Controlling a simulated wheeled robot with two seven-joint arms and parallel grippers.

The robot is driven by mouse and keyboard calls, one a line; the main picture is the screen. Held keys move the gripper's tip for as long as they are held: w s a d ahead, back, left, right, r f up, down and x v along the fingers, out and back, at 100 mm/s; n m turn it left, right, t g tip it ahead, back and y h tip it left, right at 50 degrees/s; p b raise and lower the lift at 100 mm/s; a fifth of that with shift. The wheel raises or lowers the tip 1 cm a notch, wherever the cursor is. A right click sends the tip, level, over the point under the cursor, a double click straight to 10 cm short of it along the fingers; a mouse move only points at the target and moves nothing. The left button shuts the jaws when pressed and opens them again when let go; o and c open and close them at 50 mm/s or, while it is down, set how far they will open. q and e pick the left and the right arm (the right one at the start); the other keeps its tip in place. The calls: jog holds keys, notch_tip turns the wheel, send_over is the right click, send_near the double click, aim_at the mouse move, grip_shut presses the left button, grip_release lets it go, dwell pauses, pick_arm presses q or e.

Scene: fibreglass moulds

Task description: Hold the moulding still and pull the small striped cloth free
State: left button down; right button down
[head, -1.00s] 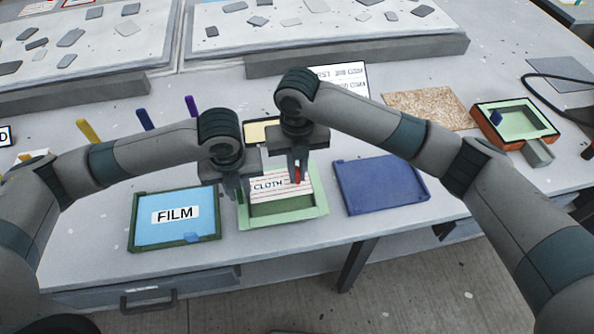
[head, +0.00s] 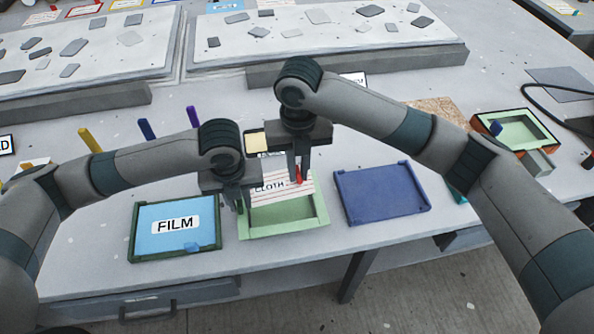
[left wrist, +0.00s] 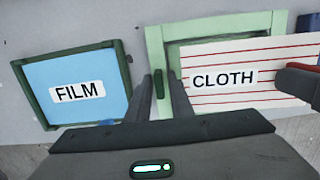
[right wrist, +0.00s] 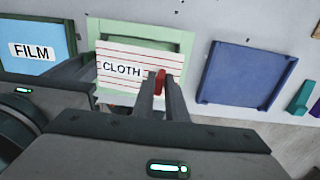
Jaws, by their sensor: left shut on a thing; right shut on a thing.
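The moulding (head: 284,229) is a pale green open tray at the front of the bench. My left gripper (head: 239,205) is shut on a dark green tab (left wrist: 158,84) at its left rim. The small striped cloth (head: 279,196), white with red lines and labelled CLOTH, lies over the rear part of the moulding, whose front part is bare. The cloth also shows in the left wrist view (left wrist: 225,97). My right gripper (head: 298,178) is shut on the red tab (right wrist: 160,82) of the cloth. I cannot tell whether the cloth still touches the moulding floor.
A green-framed tray labelled FILM (head: 175,245) stands to the left and a blue tray (head: 382,192) to the right. An orange and green box (head: 517,128) stands far right. Large speckled slabs (head: 325,30) lie behind. Bare bench separates the trays.

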pick_arm(q)
jog(key=shift+d, duration=0.1)
pick_arm(e)
jog(key=shift+a, duration=0.1)
pick_arm(q)
jog(key=c, duration=1.5)
grip_release()
pick_arm(e)
jog(key=shift+a, duration=0.1)
pick_arm(q)
jog(key=shift+d+r, duration=0.1)
jog(key=shift+d, duration=0.1)
pick_arm(e)
jog(key=shift+s+a, duration=0.1)
jog(key=shift+s, duration=0.05)
pick_arm(q)
jog(key=shift+r, duration=0.1)
jog(key=shift+r, duration=0.65)
pick_arm(e)
jog(key=c, duration=2.4)
grip_release()
pick_arm(q)
jog(key=shift+s+r, duration=0.25)
jog(key=shift+r, duration=1.45)
jog(key=shift+s+r, duration=0.2)
jog(key=shift+r, duration=1.5)
jog(key=shift+s+r, duration=0.25)
jog(key=shift+r, duration=1.45)
pick_arm(e)
grip_shut()
